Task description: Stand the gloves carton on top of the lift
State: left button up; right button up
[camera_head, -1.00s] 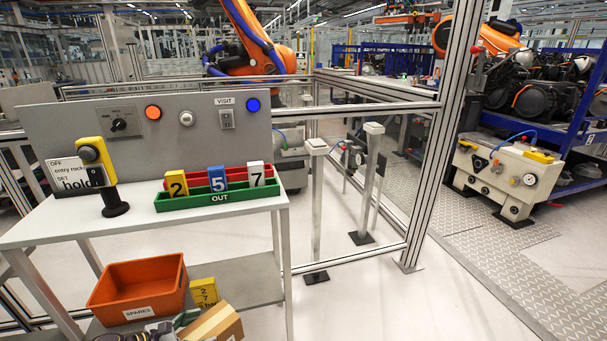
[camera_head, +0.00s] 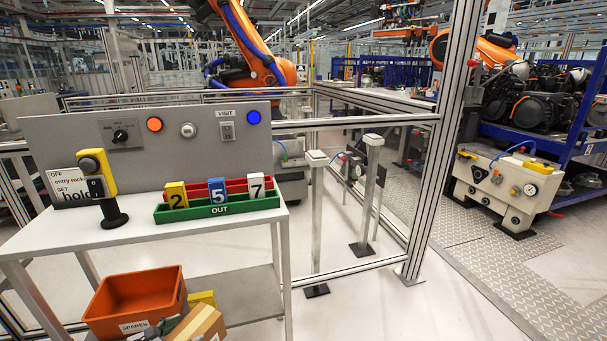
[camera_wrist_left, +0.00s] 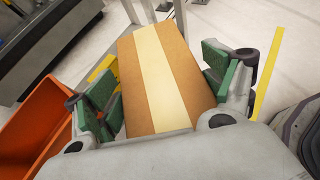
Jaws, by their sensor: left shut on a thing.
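The brown carton (camera_head: 203,322) with a pale tape strip shows at the bottom edge of the head view; no gloves label is visible. In the left wrist view the carton (camera_wrist_left: 137,90) lies between the green pads of my left gripper (camera_wrist_left: 160,75), which is shut on it. Only a small part of this gripper shows in the head view, beside the carton. My right gripper is not in view. I cannot tell for sure which thing is the lift; a pale unit with gauges (camera_head: 508,185) stands at the right on the floor.
A white bench (camera_head: 110,230) holds a control panel (camera_head: 75,135) and a green OUT tray (camera_head: 215,209) with number blocks. An orange spares bin (camera_head: 130,300) and a yellow block (camera_head: 203,298) are low, close to the carton. Pale posts (camera_head: 318,220) and a metal frame (camera_head: 445,140) stand to the right.

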aim_at(165, 340)
pick_arm(q)
jog(key=shift+a+r+n+t+y, duration=0.3)
jog(key=shift+a+n+y, duration=0.2)
jog(key=shift+a+n, duration=0.1)
jog(key=shift+a+r+n+t+y, duration=0.15)
jog(key=shift+a+n+t+y, duration=0.15)
jog(key=shift+a+n+y, duration=0.25)
jog(key=shift+s+a+r+n+t+y, duration=0.1)
jog(key=shift+a+r+n+t+y, duration=0.1)
jog(key=shift+a+n+y, duration=0.4)
jog(key=shift+s+a+r+n+t+y, duration=0.1)
jog(key=shift+a+r+n+y, duration=0.1)
jog(key=shift+a+n+y, duration=0.3)
jog(key=shift+s+a+r+n+y, duration=0.15)
jog(key=shift+s+a+n+y, duration=0.1)
jog(key=shift+n+y, duration=0.6)
jog(key=shift+s+r+n+y, duration=0.1)
jog(key=shift+s+n+y, duration=0.15)
jog(key=shift+n+y, duration=0.2)
jog(key=shift+s+d+r+n+y, duration=0.15)
jog(key=shift+s+d+n+y, duration=0.1)
jog(key=shift+n+y, duration=0.15)
jog(key=shift+d, duration=0.1)
jog(key=shift+d+r+n+y, duration=0.2)
jog(key=shift+d+n+y, duration=0.15)
jog(key=shift+d, duration=0.2)
jog(key=shift+d+r+n+y, duration=0.2)
jog(key=shift+d+y, duration=0.2)
jog(key=shift+d, duration=0.15)
